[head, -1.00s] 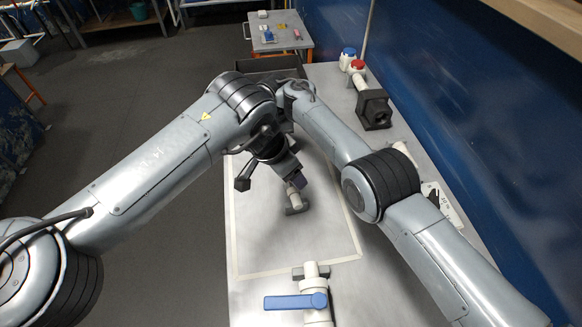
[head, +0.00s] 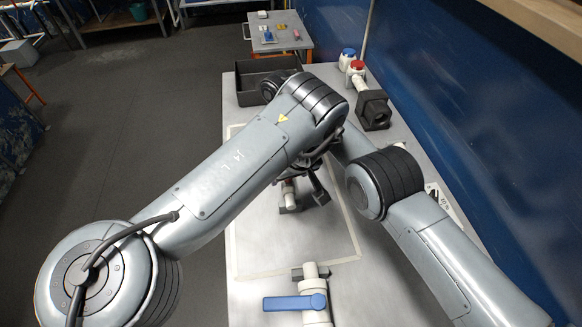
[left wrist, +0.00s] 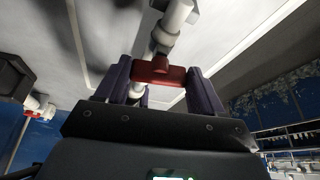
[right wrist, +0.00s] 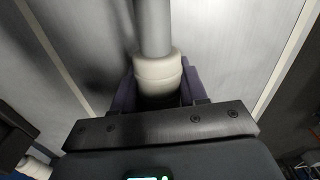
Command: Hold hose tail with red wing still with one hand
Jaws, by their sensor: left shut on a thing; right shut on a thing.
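In the left wrist view the red wing (left wrist: 158,74) crosses a white hose tail or fitting (left wrist: 172,22). My left gripper (left wrist: 160,80) is shut on the red wing, with a purple finger at each end of it. In the right wrist view my right gripper (right wrist: 158,78) is shut on a cream collar (right wrist: 160,72) with a grey pipe (right wrist: 154,25) running out of it. In the head view my left arm covers most of the work spot. A white fitting in a dark holder (head: 290,207) shows just below it. The red wing is hidden there.
A dark tray (head: 250,82) is at the back. The marked table area is mostly clear.

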